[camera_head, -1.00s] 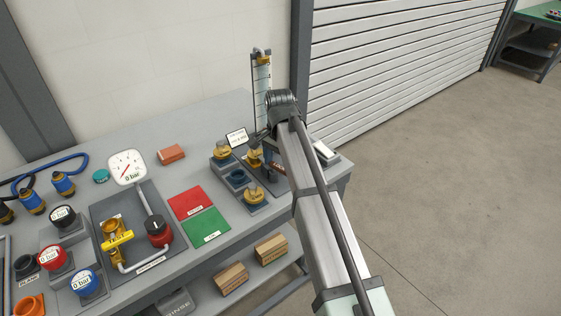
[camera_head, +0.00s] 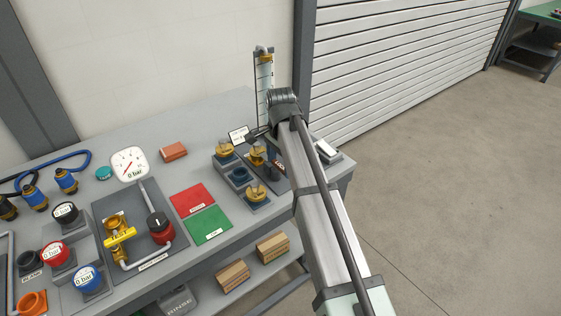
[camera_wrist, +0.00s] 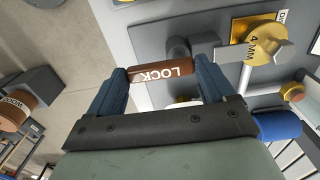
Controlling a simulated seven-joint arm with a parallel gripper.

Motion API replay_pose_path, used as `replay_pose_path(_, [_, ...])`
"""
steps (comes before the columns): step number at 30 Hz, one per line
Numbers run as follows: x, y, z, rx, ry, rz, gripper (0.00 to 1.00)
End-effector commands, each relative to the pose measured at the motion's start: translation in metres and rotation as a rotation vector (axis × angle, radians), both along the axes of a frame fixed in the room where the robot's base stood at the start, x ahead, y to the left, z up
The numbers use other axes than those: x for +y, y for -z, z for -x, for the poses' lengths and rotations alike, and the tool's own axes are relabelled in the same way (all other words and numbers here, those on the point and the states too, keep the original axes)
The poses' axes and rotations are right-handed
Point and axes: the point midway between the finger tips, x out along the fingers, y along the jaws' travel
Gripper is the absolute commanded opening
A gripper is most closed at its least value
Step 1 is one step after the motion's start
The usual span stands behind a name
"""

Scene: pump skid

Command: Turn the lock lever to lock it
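The lock lever (camera_wrist: 160,73) is a brown-red bar with white LOCK lettering, upside down in the wrist view. It lies crosswise between the two blue fingertips of my gripper (camera_wrist: 160,72). The fingers stand wide apart, one near each end of the bar; whether they touch it is hard to tell. A grey pivot arm (camera_wrist: 200,43) lies just beyond the bar's right end. A brass fitting marked 4 MM (camera_wrist: 262,40) stands to the right. In the head view my arm hides much of the lever's area.
A red mat (camera_head: 192,200) and a green mat (camera_head: 210,225) lie left of the fittings. A clear gauge column (camera_head: 264,75) rises behind. A brown block (camera_head: 173,151) sits farther left on the bench (camera_head: 130,280).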

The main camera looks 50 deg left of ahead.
Motion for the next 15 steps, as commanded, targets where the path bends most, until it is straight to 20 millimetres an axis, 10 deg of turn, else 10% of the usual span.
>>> replay_pose_path(15, [0.0005, -0.0050, -0.0002, 0.000, 0.001, -0.001, 1.00])
